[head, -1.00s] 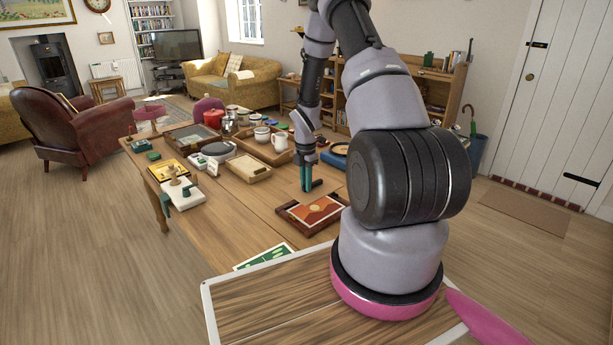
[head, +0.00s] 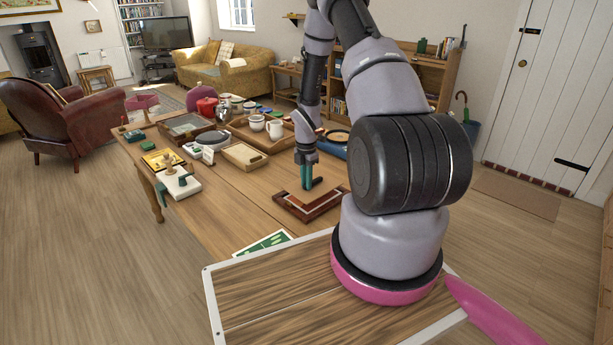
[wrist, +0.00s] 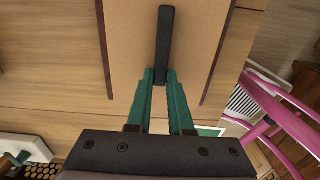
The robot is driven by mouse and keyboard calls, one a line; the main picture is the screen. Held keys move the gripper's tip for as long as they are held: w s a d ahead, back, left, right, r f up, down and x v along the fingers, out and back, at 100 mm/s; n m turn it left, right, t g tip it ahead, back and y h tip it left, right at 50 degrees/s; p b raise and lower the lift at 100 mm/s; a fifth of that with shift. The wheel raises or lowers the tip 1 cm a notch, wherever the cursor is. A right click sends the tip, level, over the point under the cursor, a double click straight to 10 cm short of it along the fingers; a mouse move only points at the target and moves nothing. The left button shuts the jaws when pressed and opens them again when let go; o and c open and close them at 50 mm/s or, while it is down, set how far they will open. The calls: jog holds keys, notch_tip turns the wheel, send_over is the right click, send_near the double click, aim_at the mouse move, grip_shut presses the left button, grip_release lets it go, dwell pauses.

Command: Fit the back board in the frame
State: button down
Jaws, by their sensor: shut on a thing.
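The dark red-brown frame (head: 325,211) lies on the wooden table. The tan back board (head: 300,207) is at the frame's opening and hides the orange picture. In the wrist view the board (wrist: 200,35) lies between the frame's two dark side rails (wrist: 217,55). A black bar-shaped handle (wrist: 165,35) stands on the board. My gripper (wrist: 161,78), with teal fingers, is shut on this handle; it also shows above the frame in the head view (head: 306,188). I cannot tell whether the board is seated or just above the frame.
A light wooden tray (head: 245,157) and a white block with teal parts (head: 180,185) stand to the left. A green card (head: 262,243) lies at the near table edge. Table around the frame's left is clear.

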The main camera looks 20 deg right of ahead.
aim_at(306, 190)
jog(key=shift+f, duration=1.1)
jog(key=shift+f, duration=0.95)
dwell(0.9)
jog(key=c, duration=0.7)
grip_release()
jog(key=shift+c, duration=0.2)
notch_tip(306, 190, up, 11)
jog(key=shift+f, duration=0.15)
